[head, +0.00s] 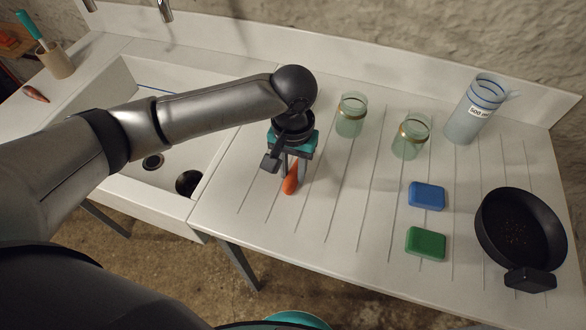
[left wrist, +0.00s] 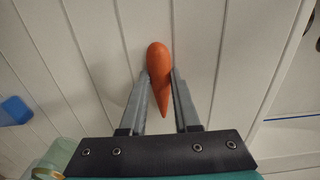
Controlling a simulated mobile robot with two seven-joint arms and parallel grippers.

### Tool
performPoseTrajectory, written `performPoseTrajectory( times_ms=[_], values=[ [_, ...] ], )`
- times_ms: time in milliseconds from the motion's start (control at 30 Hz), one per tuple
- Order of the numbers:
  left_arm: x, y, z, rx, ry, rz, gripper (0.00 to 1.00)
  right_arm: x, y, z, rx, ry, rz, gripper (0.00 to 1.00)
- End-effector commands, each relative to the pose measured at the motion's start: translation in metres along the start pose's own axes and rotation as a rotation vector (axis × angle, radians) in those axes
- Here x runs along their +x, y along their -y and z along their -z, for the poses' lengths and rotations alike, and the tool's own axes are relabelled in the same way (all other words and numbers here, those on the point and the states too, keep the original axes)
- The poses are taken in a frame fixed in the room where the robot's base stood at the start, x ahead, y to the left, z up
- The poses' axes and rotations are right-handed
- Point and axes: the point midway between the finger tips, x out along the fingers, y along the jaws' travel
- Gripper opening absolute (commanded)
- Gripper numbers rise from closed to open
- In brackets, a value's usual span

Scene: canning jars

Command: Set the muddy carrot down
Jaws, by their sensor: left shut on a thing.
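My left gripper (head: 290,172) is over the left part of the ribbed white drainboard (head: 330,225), fingers pointing down. It is shut on an orange carrot (head: 290,184). In the left wrist view the carrot (left wrist: 160,75) lies between the two grey fingers (left wrist: 159,80), its thick rounded end beyond their tips and its narrow end toward the palm. Its visible side looks plain orange, with no clear mud. Whether it touches the drainboard, I cannot tell. A second, brownish carrot (head: 36,94) lies on the counter left of the sink. My right gripper is not in view.
The sink (head: 150,100) is left of the drainboard. Two glass jars (head: 350,118) (head: 411,140) and a measuring jug (head: 471,115) stand behind. A blue sponge (head: 427,196), a green sponge (head: 426,243) and a black pan (head: 520,230) are at right. The drainboard's front middle is clear.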

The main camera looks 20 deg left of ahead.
Motion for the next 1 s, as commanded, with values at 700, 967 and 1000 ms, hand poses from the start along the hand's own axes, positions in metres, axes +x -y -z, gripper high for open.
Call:
performPoseTrajectory(
  times_ms=[700, 967, 1000],
  values=[
    [0.002, 0.0, 0.0, 0.0, 0.0, 0.0, 0.6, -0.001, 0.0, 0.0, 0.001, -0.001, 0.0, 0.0],
    [-0.029, -0.001, 0.001, 0.001, -0.004, -0.002, 0.6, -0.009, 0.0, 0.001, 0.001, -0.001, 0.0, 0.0],
    [-0.038, -0.001, 0.001, 0.002, -0.004, -0.002, 0.6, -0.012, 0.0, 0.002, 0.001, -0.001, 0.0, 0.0]
  ],
)
